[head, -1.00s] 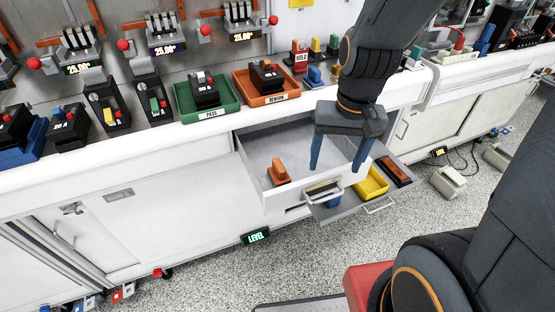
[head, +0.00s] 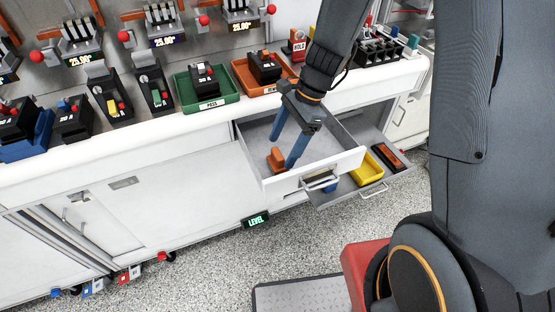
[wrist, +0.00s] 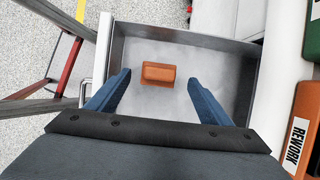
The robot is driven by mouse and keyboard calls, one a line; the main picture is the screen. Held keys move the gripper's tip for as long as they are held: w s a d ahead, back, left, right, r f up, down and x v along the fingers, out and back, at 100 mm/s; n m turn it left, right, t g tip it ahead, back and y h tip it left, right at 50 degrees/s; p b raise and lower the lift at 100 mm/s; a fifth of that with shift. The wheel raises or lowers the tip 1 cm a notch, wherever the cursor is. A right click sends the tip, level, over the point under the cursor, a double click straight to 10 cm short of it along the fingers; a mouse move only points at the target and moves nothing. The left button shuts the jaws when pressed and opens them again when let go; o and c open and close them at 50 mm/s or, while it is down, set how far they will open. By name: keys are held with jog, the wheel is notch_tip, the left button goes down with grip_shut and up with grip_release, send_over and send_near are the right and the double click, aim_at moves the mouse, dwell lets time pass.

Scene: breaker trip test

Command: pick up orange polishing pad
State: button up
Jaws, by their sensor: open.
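The orange polishing pad (head: 276,159) lies on the floor of the open white drawer (head: 340,168), near its front left corner in the head view. In the wrist view the pad (wrist: 158,72) lies flat on the drawer's grey floor, beyond and between my fingertips. My gripper (head: 283,150) points down into the drawer with its blue fingers apart and nothing between them. In the wrist view my gripper (wrist: 157,78) is spread wider than the pad. The head view does not show clearly how far the tips are above the pad.
The drawer walls stand close around my fingers. A lower open drawer at the right holds a yellow tray (head: 367,168) and a dark-orange block (head: 387,156). On the counter above are the green PASS tray (head: 207,104) and the orange REWORK tray (head: 246,78).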

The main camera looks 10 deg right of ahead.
aim_at(280, 152)
jog(key=shift+p+x, duration=0.45)
jog(key=shift+x, duration=1.7)
jog(key=shift+s+a+r, duration=0.1)
jog(key=shift+s, duration=0.05)
jog(key=c, duration=1.2)
jog(key=shift+c, duration=0.2)
notch_tip(280, 152, up, 10)
jog(key=shift+b, duration=0.65)
